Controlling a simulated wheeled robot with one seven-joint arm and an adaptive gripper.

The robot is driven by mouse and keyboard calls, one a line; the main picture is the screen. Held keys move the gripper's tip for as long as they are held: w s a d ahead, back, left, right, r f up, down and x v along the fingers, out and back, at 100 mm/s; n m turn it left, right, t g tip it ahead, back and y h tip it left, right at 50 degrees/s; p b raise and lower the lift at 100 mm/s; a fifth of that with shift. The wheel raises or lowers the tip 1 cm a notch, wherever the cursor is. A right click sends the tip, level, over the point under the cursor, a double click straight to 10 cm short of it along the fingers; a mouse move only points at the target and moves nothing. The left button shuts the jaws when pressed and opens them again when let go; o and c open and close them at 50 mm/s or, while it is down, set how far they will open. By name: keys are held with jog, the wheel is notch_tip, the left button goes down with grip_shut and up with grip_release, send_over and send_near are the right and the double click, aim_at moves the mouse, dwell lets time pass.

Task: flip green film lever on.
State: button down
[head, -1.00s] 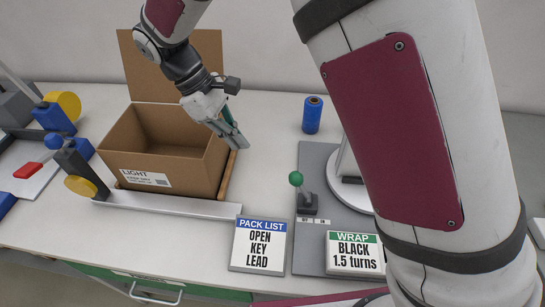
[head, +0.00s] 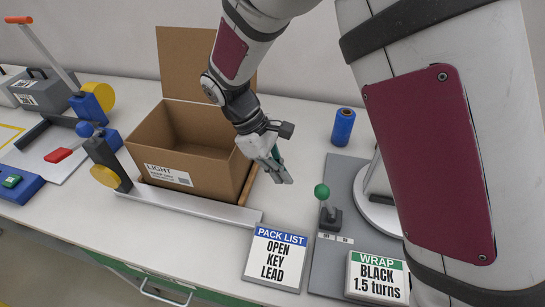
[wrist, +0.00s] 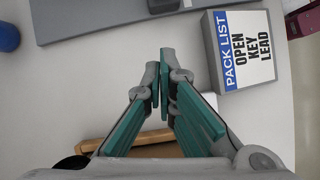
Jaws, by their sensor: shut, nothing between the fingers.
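The green-knobbed lever (head: 322,192) stands on a dark base on a grey panel (head: 328,268), right of centre in the head view. Its stick leans slightly left, toward the left one of two small labels in front of the base. My gripper (head: 285,177) is left of the knob and a little higher in the picture, apart from it, with its fingers pointing down and right. In the wrist view its fingertips (wrist: 162,70) are together and hold nothing. A dark block at the top edge there may be the lever base; the green knob is not visible there.
An open cardboard box (head: 190,150) stands left of my gripper. A pack list sign (head: 276,257) and a wrap sign (head: 377,278) stand at the front. A blue roll (head: 343,127) is behind the lever. My large arm link covers the panel's right side.

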jog(key=shift+s+d+f+p, duration=0.1)
jog(key=shift+s+d+p, duration=0.15)
jog(key=shift+d, duration=0.45)
jog(key=shift+s+d+r+p, duration=0.1)
jog(key=shift+s+d+p, duration=0.15)
jog(key=shift+d, duration=0.45)
jog(key=shift+s+d+f+p, duration=0.15)
jog(key=shift+s+d, duration=0.2)
jog(key=shift+d, duration=0.35)
jog(key=shift+s+d+r+y+p, duration=0.1)
jog(key=shift+d+r+y+p, duration=0.2)
jog(key=shift+r+y, duration=0.1)
jog(key=shift+d+r, duration=0.15)
jog(key=shift+d, duration=0.05)
jog(key=shift+s+d+r+t+y+p, duration=0.2)
jog(key=shift+d+r+y+p, duration=0.2)
jog(key=shift+d+y+p, duration=0.35)
jog(key=shift+s+d+r+t+y+p, duration=0.2)
jog(key=shift+d+r+y+p, duration=0.35)
jog(key=shift+d+y, duration=0.4)
jog(key=shift+s+d+r+t+y+p, duration=0.2)
jog(key=shift+d+r+y+p, duration=0.1)
jog(key=shift+d+y+p, duration=0.5)
jog(key=shift+y, duration=0.9)
jog(key=d+p, duration=0.1)
jog(key=d, duration=0.1)
jog(key=d+p, duration=0.1)
jog(key=d, duration=0.1)
jog(key=shift+s+d+r+p, duration=0.1)
jog(key=shift+s+p, duration=0.3)
